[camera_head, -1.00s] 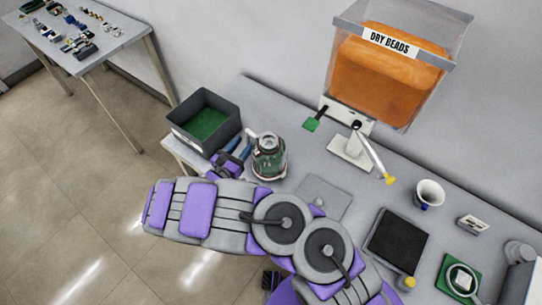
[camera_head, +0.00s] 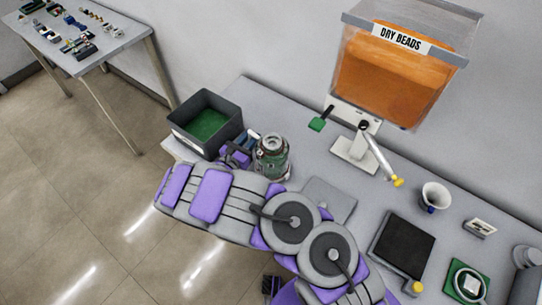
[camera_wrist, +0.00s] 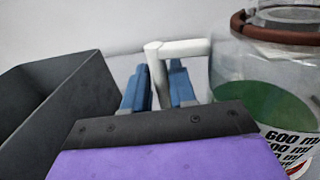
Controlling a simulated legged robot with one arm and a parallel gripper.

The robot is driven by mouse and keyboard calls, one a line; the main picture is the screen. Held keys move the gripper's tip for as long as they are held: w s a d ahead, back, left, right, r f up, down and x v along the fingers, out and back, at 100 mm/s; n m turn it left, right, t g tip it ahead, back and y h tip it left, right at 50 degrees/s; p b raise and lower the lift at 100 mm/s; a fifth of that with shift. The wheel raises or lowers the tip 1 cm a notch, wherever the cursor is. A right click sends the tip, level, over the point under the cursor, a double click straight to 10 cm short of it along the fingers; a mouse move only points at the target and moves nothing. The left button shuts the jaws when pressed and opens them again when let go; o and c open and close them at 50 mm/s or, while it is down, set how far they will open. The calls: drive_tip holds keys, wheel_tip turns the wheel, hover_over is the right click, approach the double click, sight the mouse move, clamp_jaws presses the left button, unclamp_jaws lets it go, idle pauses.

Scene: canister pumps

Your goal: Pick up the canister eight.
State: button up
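A clear glass canister (camera_head: 272,157) with green contents stands upright on the bench in the head view, right of the dark bin. In the wrist view the canister (camera_wrist: 275,95) fills the right edge. It has a brown ring, a label with "600 ml" markings and a white handle (camera_wrist: 158,75) reaching left. No number eight is readable. My gripper (camera_wrist: 158,95) is at the handle, its two blue fingers apart on either side of the handle's upright part. I see no clear squeeze on it. In the head view my gripper (camera_head: 238,152) is beside the canister's left side, partly hidden by my arm.
A dark bin (camera_head: 234,119) with a green floor stands close left of the gripper. A "DRY BEADS" hopper (camera_head: 400,80) with a spouted stand (camera_head: 352,150) is right of the canister. A black plate (camera_head: 401,246) and a white cup (camera_head: 434,195) lie further right.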

drive_tip(key=shift+a, duration=0.2)
drive_tip(key=shift+c, duration=1.4)
drive_tip(key=shift+d, duration=0.1)
clamp_jaws()
drive_tip(key=shift+d, duration=0.35)
drive_tip(key=shift+a+r, duration=0.1)
